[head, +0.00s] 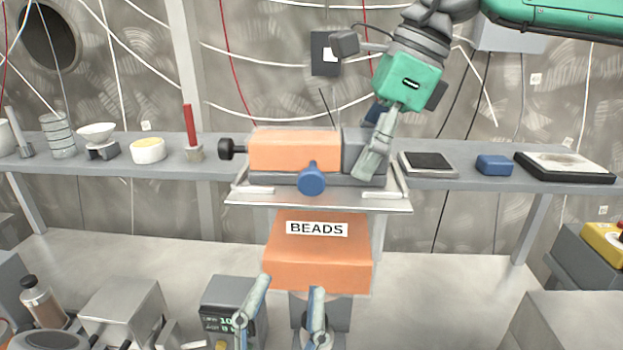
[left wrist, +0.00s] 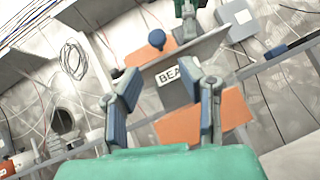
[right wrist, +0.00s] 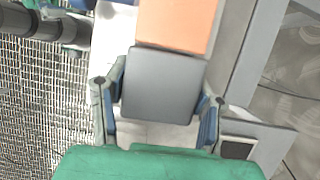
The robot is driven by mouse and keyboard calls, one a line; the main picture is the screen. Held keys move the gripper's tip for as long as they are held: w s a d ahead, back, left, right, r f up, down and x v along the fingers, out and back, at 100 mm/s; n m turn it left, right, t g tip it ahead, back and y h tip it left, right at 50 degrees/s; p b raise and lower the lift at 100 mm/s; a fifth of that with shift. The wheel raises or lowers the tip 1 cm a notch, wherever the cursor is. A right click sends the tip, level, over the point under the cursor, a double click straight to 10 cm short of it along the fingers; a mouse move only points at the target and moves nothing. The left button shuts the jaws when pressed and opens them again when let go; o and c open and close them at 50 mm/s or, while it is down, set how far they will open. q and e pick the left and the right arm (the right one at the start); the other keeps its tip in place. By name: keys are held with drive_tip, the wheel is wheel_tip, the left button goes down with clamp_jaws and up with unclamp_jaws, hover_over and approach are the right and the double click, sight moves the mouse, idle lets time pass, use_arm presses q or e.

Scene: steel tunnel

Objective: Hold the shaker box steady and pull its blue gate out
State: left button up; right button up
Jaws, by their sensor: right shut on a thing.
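The shaker box (head: 295,150) is an orange block on a grey base, with a dark grey block (right wrist: 160,85) at its right end. A black knob (head: 227,149) sticks out at its left end. The blue gate knob (head: 312,178) is on its front, and shows in the left wrist view (left wrist: 156,39). The gate's plate is hidden. My right gripper (head: 368,168) is shut on the dark grey block, one finger at each side in the right wrist view. My left gripper (head: 290,286) is open and empty, low in front of the BEADS bin, below the blue knob.
The orange BEADS bin (head: 318,268) is below the metal tray (head: 320,204) under the box. A shelf (head: 225,170) holds a red stick, bowls, a dark-topped pad (head: 428,164) and a blue block (head: 494,165). Grey equipment stands at lower left.

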sight(309, 194)
use_arm(q)
drive_tip(key=x, duration=1.2)
drive_tip(key=shift+a, duration=0.2)
clamp_jaws()
